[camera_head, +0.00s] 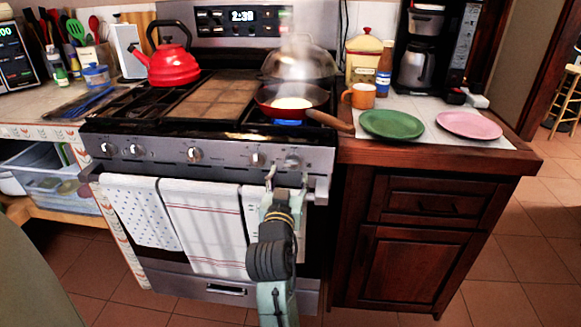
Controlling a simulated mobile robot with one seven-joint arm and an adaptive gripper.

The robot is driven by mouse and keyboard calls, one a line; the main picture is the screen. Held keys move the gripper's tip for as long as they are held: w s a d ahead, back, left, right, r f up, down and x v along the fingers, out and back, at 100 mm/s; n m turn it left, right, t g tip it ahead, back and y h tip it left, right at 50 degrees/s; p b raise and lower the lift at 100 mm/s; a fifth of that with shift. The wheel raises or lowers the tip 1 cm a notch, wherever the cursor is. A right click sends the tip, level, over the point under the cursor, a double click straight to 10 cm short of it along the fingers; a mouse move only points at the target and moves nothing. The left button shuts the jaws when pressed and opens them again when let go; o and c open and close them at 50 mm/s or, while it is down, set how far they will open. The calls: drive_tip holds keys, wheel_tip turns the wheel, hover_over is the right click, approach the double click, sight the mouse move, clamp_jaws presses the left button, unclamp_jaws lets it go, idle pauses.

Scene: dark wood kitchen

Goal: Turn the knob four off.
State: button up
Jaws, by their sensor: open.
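A row of round silver knobs runs along the front panel of the steel stove (220,156). From the left they are a first knob (108,148), a second knob (136,150), a middle knob (193,154), a knob right of the middle (257,159) and a rightmost knob (291,161). No number can be read on them. My gripper (287,174) is open just below and in front of the rightmost knob, fingers pointing up towards the panel. Whether it touches the knob cannot be told. A blue flame (288,123) shows under the frying pan.
The red frying pan (268,103) holds something pale; its wooden handle (329,121) sticks out over the right counter. A glass lid (298,65) is above it. A red kettle (173,64) stands at the back left. Towels (205,222) hang on the oven handle behind my arm.

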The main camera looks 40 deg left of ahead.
sight(291, 166)
drive_tip(key=shift+p+x, duration=0.35)
drive_tip(key=shift+x, duration=1.9)
drive_tip(key=c, duration=1.1)
drive_tip(key=shift+c, duration=0.2)
